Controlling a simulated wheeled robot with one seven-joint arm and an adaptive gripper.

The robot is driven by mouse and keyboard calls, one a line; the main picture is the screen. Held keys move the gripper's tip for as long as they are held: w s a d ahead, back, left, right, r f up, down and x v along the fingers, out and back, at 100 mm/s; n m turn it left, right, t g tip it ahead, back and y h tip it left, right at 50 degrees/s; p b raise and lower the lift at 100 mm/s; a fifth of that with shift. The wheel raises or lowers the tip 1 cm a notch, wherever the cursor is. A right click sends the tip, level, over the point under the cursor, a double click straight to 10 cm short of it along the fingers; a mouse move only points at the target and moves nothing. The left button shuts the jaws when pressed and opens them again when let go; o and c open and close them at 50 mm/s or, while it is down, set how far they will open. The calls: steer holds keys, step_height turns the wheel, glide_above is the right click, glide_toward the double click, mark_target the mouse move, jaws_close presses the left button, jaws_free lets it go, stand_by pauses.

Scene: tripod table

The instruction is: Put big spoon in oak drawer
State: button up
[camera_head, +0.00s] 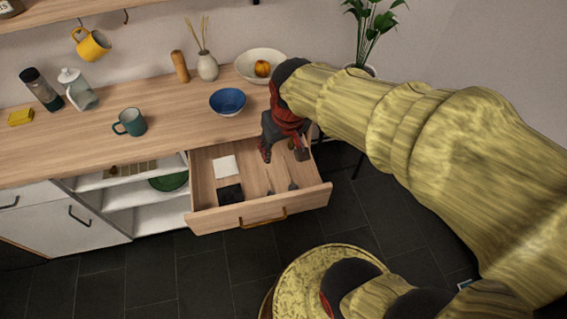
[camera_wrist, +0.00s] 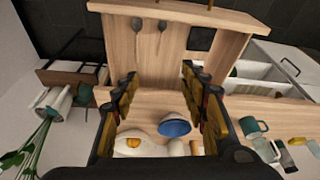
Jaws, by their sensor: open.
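The oak drawer (camera_head: 305,204) is pulled open below the counter, and its front panel (camera_wrist: 225,17) shows at the top of the wrist view. Two dark spoons lie apart on its floor near the front: one spoon (camera_wrist: 137,25) and another spoon (camera_wrist: 162,26) in the wrist view. In the head view they are small dark shapes, and I cannot tell which is the big spoon. My gripper (camera_head: 284,153) is above the back of the drawer, with fingers apart. In the wrist view my gripper (camera_wrist: 159,74) shows nothing held between its fingertips.
A white square (camera_head: 225,166) and a black square (camera_head: 230,193) lie at the drawer's left. A blue bowl (camera_head: 228,101), a white bowl (camera_head: 248,63) with an orange fruit, and a green mug (camera_head: 130,122) stand on the counter. Open shelves (camera_head: 130,195) adjoin the drawer's left side.

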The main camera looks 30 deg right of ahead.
steer(key=s+a+r+n+t, duration=0.1)
steer(key=s+a+r+t, duration=0.1)
steer(key=s+a+r, duration=0.2)
steer(key=s+r, duration=0.3)
steer(key=s, duration=0.2)
steer(key=shift+s, duration=0.2)
steer(key=shift+a, duration=0.15)
steer(key=shift+c, duration=1.4)
